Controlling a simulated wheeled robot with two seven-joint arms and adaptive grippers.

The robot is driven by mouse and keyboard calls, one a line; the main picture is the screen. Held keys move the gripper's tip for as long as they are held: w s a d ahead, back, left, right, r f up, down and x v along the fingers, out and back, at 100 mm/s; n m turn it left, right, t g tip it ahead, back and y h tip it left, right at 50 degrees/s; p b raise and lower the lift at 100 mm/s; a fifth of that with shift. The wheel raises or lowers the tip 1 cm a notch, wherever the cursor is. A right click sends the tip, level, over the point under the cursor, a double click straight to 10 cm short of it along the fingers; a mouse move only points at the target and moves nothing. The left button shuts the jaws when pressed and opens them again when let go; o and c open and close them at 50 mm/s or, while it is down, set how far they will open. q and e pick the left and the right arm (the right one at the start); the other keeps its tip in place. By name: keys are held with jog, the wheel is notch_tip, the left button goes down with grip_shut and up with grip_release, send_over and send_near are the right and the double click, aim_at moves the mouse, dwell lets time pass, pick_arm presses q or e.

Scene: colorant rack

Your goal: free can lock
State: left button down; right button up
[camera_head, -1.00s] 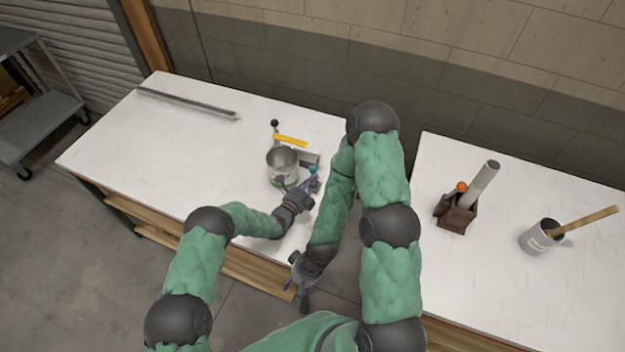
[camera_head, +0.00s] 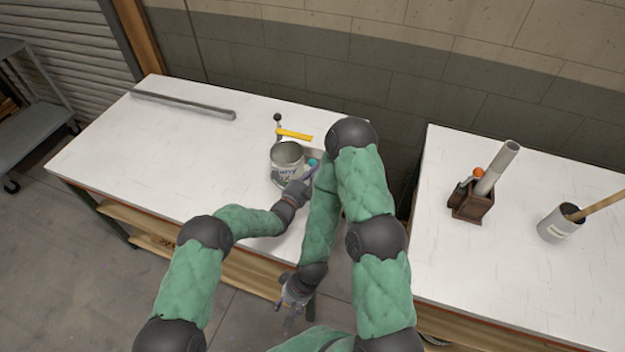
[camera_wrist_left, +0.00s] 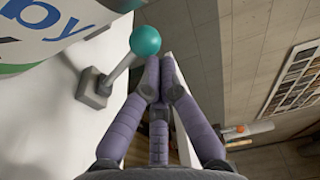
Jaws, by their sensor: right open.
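An open metal can (camera_head: 286,166) with a printed label stands on the left white table. A teal ball knob (camera_head: 313,163) on a short grey lever is just right of the can. In the left wrist view the knob (camera_wrist_left: 145,40) sits just beyond my fingertips, on its grey stalk and base (camera_wrist_left: 94,88); the can's label (camera_wrist_left: 50,35) is at upper left. My left gripper (camera_head: 307,178) has its fingers together beside the knob, not around it; I cannot tell if they touch it. My right gripper (camera_head: 292,303) is open and empty, low in front of the table edge.
A yellow handle (camera_head: 294,135) and a black-knobbed lever (camera_head: 278,118) stand behind the can. A grey bar (camera_head: 185,103) lies at the back left. The right table holds a wooden holder (camera_head: 470,204) and a pot (camera_head: 558,226) with a stick. A gap separates the tables.

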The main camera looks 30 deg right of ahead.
pick_arm(q)
jog(key=shift+w+a+r+n+b, duration=0.1)
jog(key=shift+w+a+n+b, duration=0.15)
jog(key=shift+w+b, duration=0.4)
jog(key=shift+w+a+n+b, duration=0.15)
jog(key=shift+w+a+b, duration=0.1)
jog(key=shift+b, duration=0.65)
jog(key=shift+s+a+f, duration=0.2)
jog(key=shift+s+a, duration=0.05)
jog(key=shift+a, duration=0.25)
jog(key=v, duration=1.1)
jog(key=shift+s+f, duration=0.2)
jog(key=shift+s, duration=0.1)
